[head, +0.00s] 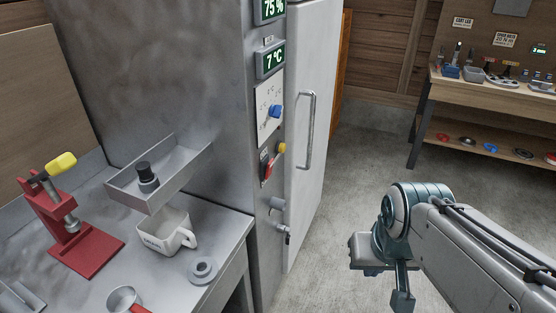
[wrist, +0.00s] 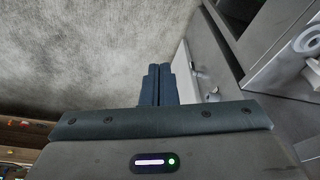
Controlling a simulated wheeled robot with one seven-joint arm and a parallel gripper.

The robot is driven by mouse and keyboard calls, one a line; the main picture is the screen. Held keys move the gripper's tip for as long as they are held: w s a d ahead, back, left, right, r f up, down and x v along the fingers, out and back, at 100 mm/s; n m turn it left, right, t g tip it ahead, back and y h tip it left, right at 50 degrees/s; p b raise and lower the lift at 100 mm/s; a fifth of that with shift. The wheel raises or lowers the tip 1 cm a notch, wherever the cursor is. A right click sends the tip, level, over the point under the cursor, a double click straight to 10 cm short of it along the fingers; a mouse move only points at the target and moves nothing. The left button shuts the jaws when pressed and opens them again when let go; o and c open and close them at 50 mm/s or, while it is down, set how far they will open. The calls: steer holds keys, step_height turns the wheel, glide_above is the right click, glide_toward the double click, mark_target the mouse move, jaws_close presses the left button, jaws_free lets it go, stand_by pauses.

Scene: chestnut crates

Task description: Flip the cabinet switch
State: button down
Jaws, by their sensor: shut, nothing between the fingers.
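The tall grey metal cabinet (head: 205,70) stands in the middle-left of the head view, with a white door and a long handle. On its narrow front panel, below a blue knob, is a red switch (head: 266,167) with a yellow ball (head: 282,148) beside it. I cannot tell the switch's exact position. My arm reaches in from the right of the head view, its end well to the right of the switch, over the floor. In the wrist view my gripper (wrist: 158,70) has its dark fingers together, with nothing between them.
A blue knob (head: 275,111) sits on a dial plate, under a 7 °C display (head: 270,59). The door handle (head: 308,128) sticks out. A counter holds a white mug (head: 166,234) and a red press (head: 70,228). A workbench (head: 500,90) stands at back right. Floor between is clear.

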mark_target(269, 169)
steer(key=w+a+f+m+t+b, duration=0.1)
steer(key=w+f+m+t+b, duration=0.2)
steer(key=w, duration=0.5)
steer(key=w+a+f+m+t+b, duration=0.1)
steer(key=w+f+m+t+b, duration=0.25)
steer(key=w, duration=0.35)
steer(key=w+a+m+t+y+b, duration=0.6)
steer(key=w+a+m+t+y, duration=0.1)
steer(key=a+m+t+y, duration=0.1)
steer(key=shift+w+a+f+b, duration=0.3)
steer(key=shift+a+f+b, duration=0.1)
steer(key=shift+a+f, duration=0.1)
steer(key=shift+r, duration=0.1)
steer(key=s+a+p+x, duration=0.1)
steer(key=a+p+x, duration=0.1)
steer(key=x, duration=1)
steer(key=shift+w+a+r+p, duration=0.3)
steer(key=shift+a+p, duration=0.1)
steer(key=shift+p, duration=0.35)
